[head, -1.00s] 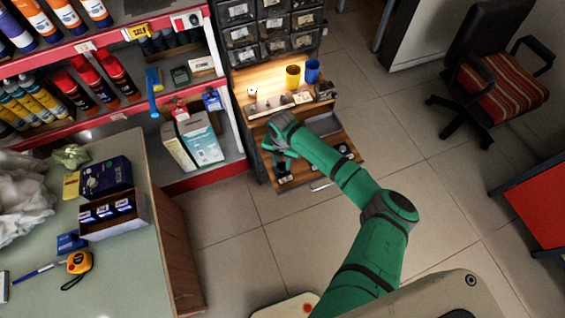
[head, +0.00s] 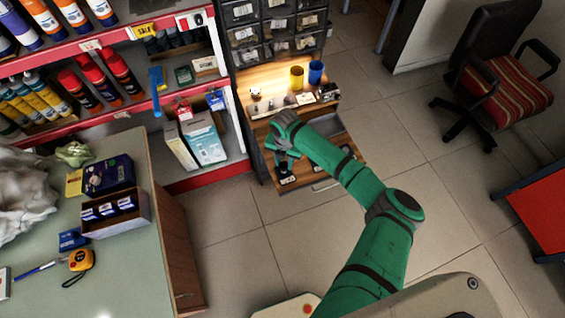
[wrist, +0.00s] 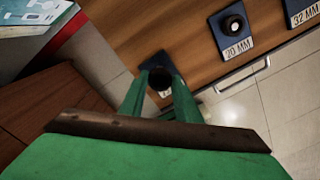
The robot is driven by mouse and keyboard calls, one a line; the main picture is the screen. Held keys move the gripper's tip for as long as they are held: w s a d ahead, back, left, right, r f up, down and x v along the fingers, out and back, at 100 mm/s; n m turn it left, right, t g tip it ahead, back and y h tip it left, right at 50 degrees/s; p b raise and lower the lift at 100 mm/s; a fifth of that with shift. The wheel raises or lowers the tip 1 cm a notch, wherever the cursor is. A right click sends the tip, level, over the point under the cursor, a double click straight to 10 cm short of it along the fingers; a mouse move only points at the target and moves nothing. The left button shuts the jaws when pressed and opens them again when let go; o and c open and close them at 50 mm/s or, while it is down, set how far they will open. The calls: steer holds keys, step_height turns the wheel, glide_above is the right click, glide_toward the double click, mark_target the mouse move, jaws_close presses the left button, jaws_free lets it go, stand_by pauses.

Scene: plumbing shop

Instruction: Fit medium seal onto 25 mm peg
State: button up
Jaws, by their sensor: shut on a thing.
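My gripper (wrist: 160,82) points down over the wooden bench's lower board, shut on a dark round thing, apparently the medium seal (wrist: 160,79). It is at the leftmost label plate (wrist: 149,64), whose lettering the fingers mostly cover, so I cannot read its size. Whether the seal is around the peg there or just above it, I cannot tell. To the right is the 20 MM plate (wrist: 237,45), its peg (wrist: 232,25) wearing a black ring. Farther right is the 32 MM plate (wrist: 304,12), partly out of view. In the head view my gripper (head: 284,165) is small.
The lower board has a front edge with a metal handle (wrist: 242,73). Behind it, a lit shelf carries a yellow cup (head: 296,77) and a blue cup (head: 315,72). Red-edged shelving (head: 205,174) and a counter (head: 140,235) stand left.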

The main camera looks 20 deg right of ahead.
steer(key=shift+a+r, duration=0.1)
steer(key=shift+r, duration=0.3)
stand_by(0.6)
steer(key=shift+w, duration=0.1)
steer(key=o, duration=0.7)
steer(key=shift+a, duration=0.1)
